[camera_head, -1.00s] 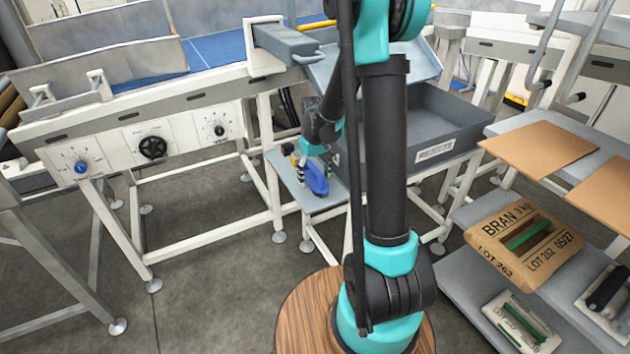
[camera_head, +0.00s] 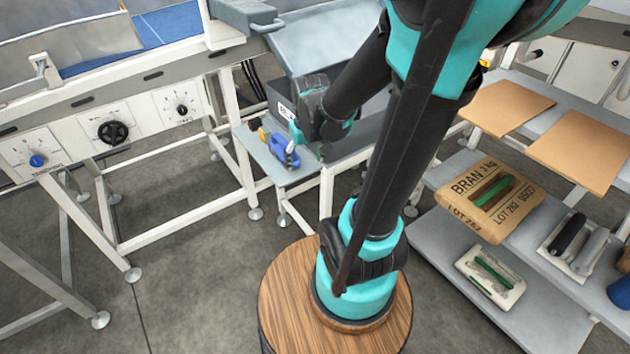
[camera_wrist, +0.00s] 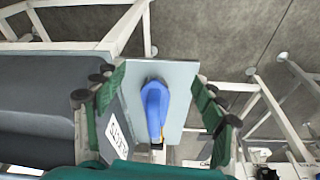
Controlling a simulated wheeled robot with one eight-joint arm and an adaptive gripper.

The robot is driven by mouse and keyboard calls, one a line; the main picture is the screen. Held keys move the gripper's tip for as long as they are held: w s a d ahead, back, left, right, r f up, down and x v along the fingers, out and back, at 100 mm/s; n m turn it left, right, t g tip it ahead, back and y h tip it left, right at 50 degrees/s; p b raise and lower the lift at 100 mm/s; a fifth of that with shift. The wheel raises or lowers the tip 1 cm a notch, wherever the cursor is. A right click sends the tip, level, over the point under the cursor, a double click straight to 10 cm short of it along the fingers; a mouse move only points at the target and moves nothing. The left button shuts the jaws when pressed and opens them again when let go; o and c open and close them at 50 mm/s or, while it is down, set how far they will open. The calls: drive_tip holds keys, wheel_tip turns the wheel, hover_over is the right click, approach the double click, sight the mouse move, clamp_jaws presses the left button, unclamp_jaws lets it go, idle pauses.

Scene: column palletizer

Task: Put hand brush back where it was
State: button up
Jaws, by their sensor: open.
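A blue, rounded, oblong object (camera_head: 285,150) lies on a small grey side shelf (camera_head: 262,153); I cannot tell for sure that it is the hand brush. In the wrist view the blue object (camera_wrist: 153,105) shows between the two fingers, over the shelf plate (camera_wrist: 180,78). My gripper (camera_wrist: 158,82) is open, with green pads on either side of the object and nothing held. In the head view my gripper (camera_head: 308,150) is over the shelf and partly covers the object.
A grey reject bin (camera_wrist: 60,95) stands beside the shelf. A conveyor with control knobs (camera_head: 112,132) is at left. At right, racks hold brown boards (camera_head: 505,106), a bran sack (camera_head: 470,185) and a white pack with green (camera_head: 475,265). Floor between is clear.

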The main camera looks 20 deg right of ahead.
drive_tip(key=s+d+f+m+t, duration=0.1)
drive_tip(key=s+f, duration=0.1)
drive_tip(key=s, duration=0.5)
drive_tip(key=shift+s+f, duration=0.25)
drive_tip(key=shift+s, duration=0.1)
drive_tip(key=shift+c, duration=0.6)
